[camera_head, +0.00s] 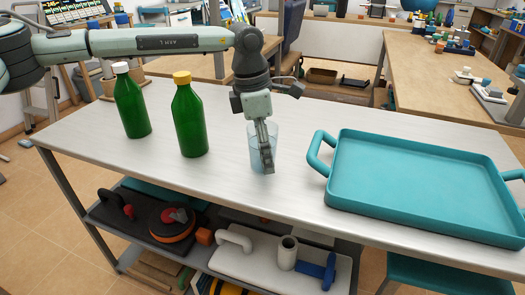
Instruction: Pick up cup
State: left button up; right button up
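A clear bluish glass cup (255,153) stands upright on the pale table, near the middle of its front part. My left gripper (266,152) reaches down over the cup from above. A finger shows against the cup's right front side and partly hides it. I cannot tell where the other finger is, nor whether the fingers touch or squeeze the cup. My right gripper is not in view.
Two green bottles, one white-capped (131,105) and one yellow-capped (188,122), stand left of the cup. A teal tray (415,190) with handles lies on the right. A shelf below the table (100,150) holds tools. Bare tabletop surrounds the cup.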

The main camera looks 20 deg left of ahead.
pick_arm(q)
jog(key=shift+f, duration=0.3)
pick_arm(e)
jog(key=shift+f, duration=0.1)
pick_arm(q)
jog(key=shift+c, duration=0.6)
jog(key=c, duration=1.3)
jog(key=shift+r, duration=0.15)
jog(key=shift+r, duration=1.3)
jog(key=s+a+r+b, duration=0.1)
jog(key=s+a+r, duration=0.4)
jog(key=a+r, duration=0.3)
jog(key=shift+s+a+b, duration=0.3)
jog(key=shift+s+a, duration=0.05)
jog(key=shift+a, duration=0.65)
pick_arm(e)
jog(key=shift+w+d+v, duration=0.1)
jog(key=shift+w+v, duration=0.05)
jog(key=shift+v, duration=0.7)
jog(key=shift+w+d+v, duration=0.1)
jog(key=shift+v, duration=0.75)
